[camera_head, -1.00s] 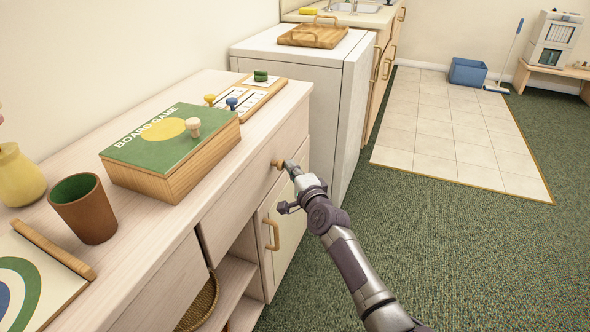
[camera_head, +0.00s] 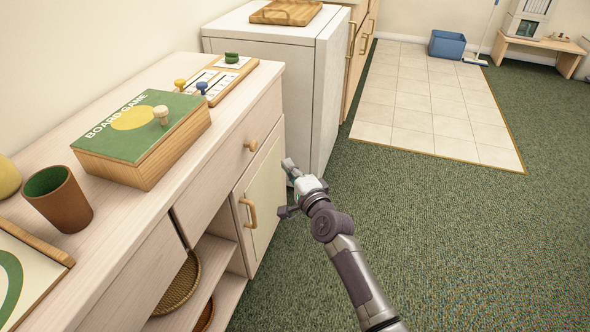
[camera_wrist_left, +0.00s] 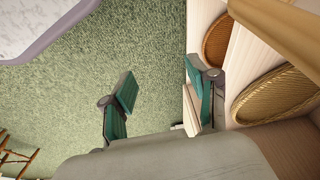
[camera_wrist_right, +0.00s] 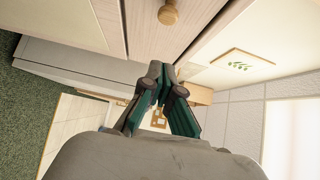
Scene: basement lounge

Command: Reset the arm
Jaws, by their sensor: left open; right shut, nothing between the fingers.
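My right gripper (camera_head: 289,168) is shut and empty, in front of the wooden sideboard (camera_head: 264,105) near its far end. In the head view it is to the right of the round drawer knob (camera_head: 251,145) and apart from it. In the right wrist view the right gripper's fingertips (camera_wrist_right: 160,72) meet below the knob (camera_wrist_right: 168,14). My left gripper (camera_wrist_left: 165,95) shows only in its own wrist view. Its fingers are wide apart with nothing between them, beside the shelves with woven baskets (camera_wrist_left: 272,97).
On the sideboard are a green board game box (camera_head: 140,135), a brown cup (camera_head: 62,205) and a peg board (camera_head: 215,80). The cupboard door with its handle (camera_head: 249,212) is shut. A white appliance (camera_head: 270,52) stands beyond. Green carpet (camera_head: 440,240) is clear on the right.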

